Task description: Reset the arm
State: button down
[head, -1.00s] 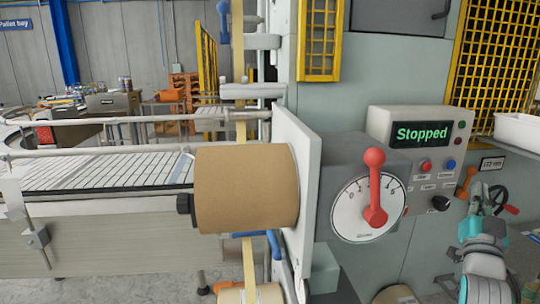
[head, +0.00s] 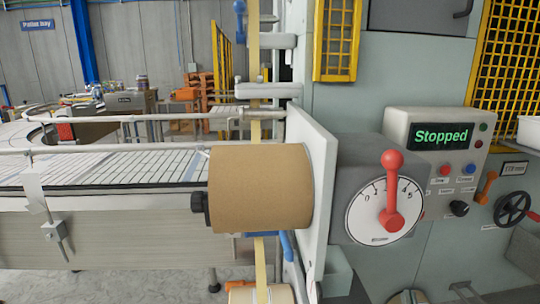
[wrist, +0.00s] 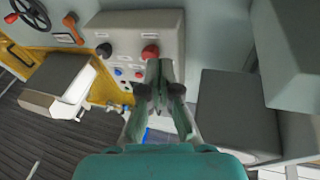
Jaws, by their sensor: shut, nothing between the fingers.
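My gripper (wrist: 160,70) shows in the wrist view, its two fingers together with nothing between them. The fingertips point at the pale control box and appear close below a red knob (wrist: 150,52); I cannot tell whether they touch it. My gripper is not clearly visible in the head view. The control panel (head: 400,125) there has a display (head: 443,137) reading "Stopped". Left of it, a dial (head: 385,212) has a red lever (head: 392,190) that points nearly straight up.
A brown roll (head: 262,190) sits before a white plate (head: 318,190), left of the dial. A conveyor (head: 110,168) runs behind it. A handwheel (head: 513,207) and orange lever (head: 487,188) are at the right. The wrist view also shows a white bin (wrist: 75,85) and grey box (wrist: 235,112).

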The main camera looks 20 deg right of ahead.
jog(key=s+a+f+n+y, duration=0.2)
jog(key=s+a+f+y, duration=0.1)
jog(key=s+a+f, duration=0.4)
jog(key=s+a+f+n+y, duration=0.25)
jog(key=s+a+f, duration=0.25)
jog(key=a, duration=0.5)
jog(key=s+a+f+n+g+y, duration=0.1)
jog(key=s+a+y, duration=0.1)
jog(key=s, duration=0.6)
jog(key=s+a+f+n+g+y, duration=0.1)
jog(key=s+a+n+y, duration=0.1)
jog(key=s+a, duration=0.3)
jog(key=s+y, duration=0.1)
jog(key=s, duration=0.3)
jog(key=shift+s+g, duration=0.15)
jog(key=shift+g, duration=0.25)
